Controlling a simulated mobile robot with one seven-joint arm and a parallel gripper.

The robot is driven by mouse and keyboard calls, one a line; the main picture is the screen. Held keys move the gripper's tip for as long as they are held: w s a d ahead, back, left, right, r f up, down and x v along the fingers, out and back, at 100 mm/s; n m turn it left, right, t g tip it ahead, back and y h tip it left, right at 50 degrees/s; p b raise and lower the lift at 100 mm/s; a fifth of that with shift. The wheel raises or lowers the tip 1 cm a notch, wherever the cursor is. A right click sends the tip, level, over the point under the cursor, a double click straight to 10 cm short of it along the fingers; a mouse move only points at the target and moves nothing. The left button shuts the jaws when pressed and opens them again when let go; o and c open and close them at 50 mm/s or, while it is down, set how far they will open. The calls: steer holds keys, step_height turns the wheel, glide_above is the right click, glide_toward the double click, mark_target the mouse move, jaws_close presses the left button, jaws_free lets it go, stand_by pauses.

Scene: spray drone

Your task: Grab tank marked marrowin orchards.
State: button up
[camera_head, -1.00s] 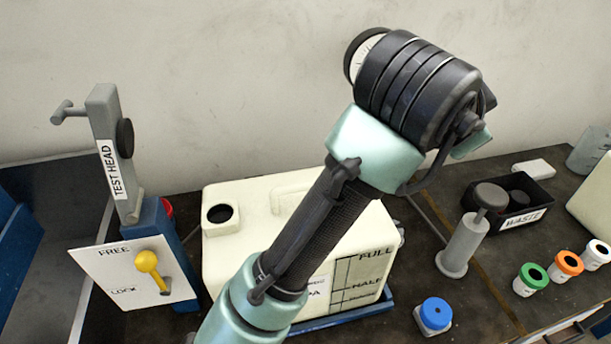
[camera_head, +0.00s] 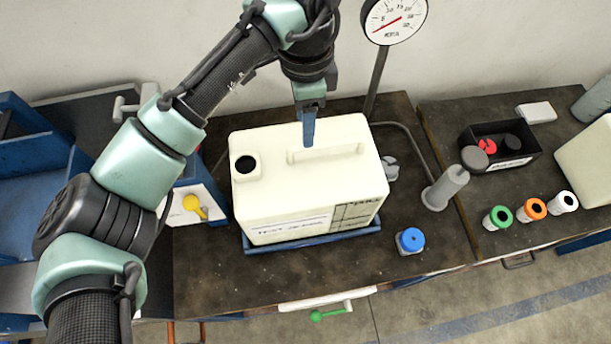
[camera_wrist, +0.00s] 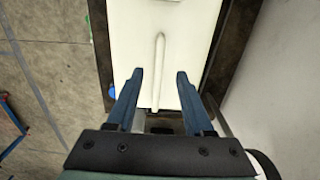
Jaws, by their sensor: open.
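A cream tank (camera_head: 300,192) with a dark open filler hole and a raised handle bar (camera_head: 326,152) on top stands in a blue tray (camera_head: 312,241) on the dark bench. Its front label is too small to read surely; a level chart is beside it. A second cream tank (camera_head: 590,168) is partly cut off at the right edge. My gripper (camera_head: 308,140) points down over the first tank's handle. In the wrist view my gripper (camera_wrist: 155,78) is open, with one blue finger on each side of the handle bar (camera_wrist: 159,65). I cannot tell whether they touch it.
A dial gauge (camera_head: 393,18) stands behind the tank. A blue cap (camera_head: 410,240), a grey pump (camera_head: 445,187), a black waste bin (camera_head: 500,150) and green, orange and white caps (camera_head: 533,209) are to the right. A yellow lever (camera_head: 194,205) is at left.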

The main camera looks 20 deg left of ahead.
mark_target(305, 178)
steer(key=shift+f+p, duration=1.05)
steer(key=shift+f, duration=2.9)
jaws_close()
steer(key=shift+r, duration=0.1)
steer(key=shift+w+r, duration=0.1)
steer(key=shift+w, duration=0.05)
